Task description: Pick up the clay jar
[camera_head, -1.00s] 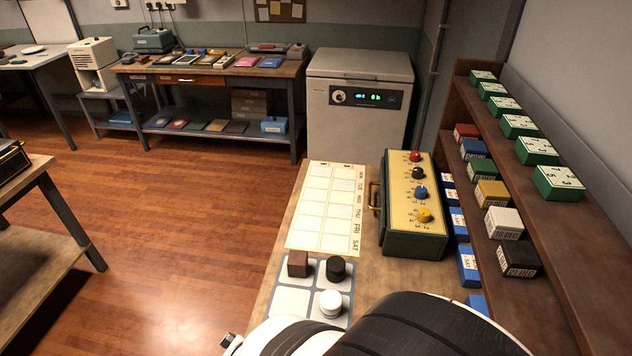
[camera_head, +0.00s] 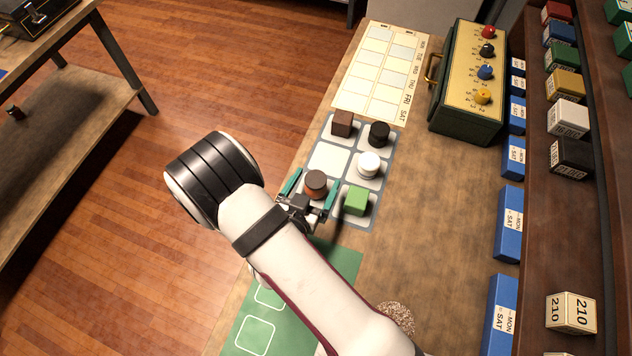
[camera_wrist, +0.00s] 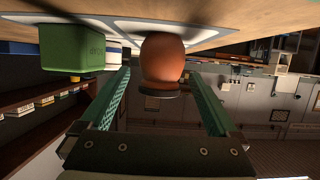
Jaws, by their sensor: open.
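The clay jar (camera_head: 315,185), orange-brown with a dark brown lid, stands in the lower left cell of a grey tray mat (camera_head: 327,161) on the workbench. In the wrist view the clay jar (camera_wrist: 161,62) appears upside down between the far ends of the two green fingers. My gripper (camera_head: 309,190) is open, its fingers on either side of the jar. I cannot tell whether either finger touches it. In the wrist view my gripper (camera_wrist: 162,85) has a gap around the jar.
A green block (camera_head: 356,201) sits just right of the jar. A white round piece (camera_head: 368,165), a black round piece (camera_head: 379,134) and a brown cube (camera_head: 343,123) stand in other cells. A green knob box (camera_head: 468,126) and shelves (camera_head: 545,207) bound the right side.

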